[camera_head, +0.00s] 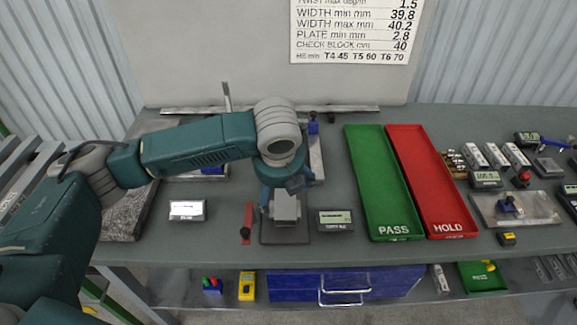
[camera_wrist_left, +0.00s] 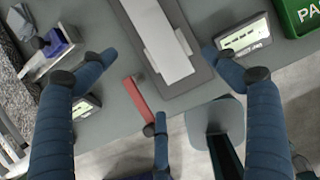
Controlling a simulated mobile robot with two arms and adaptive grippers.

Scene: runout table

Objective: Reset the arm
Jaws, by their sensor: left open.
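My left arm comes in from the left in the head view and reaches over the middle of the table (camera_head: 335,255). My left gripper (camera_head: 287,186) points down above a grey metal piece (camera_head: 286,208) on a dark plate. In the left wrist view the left gripper's (camera_wrist_left: 157,55) blue fingers are spread wide with nothing between them. The light grey metal piece (camera_wrist_left: 165,45) lies beyond and below the fingertips, apart from them. My right gripper is in neither view.
A red bar (camera_head: 247,222) and two small displays (camera_head: 187,210) (camera_head: 335,220) flank the plate. A green PASS tray (camera_head: 382,185) and a red HOLD tray (camera_head: 430,180), both empty, lie to the right. Several gauges and metal parts crowd the far right. A whiteboard (camera_head: 215,50) stands behind.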

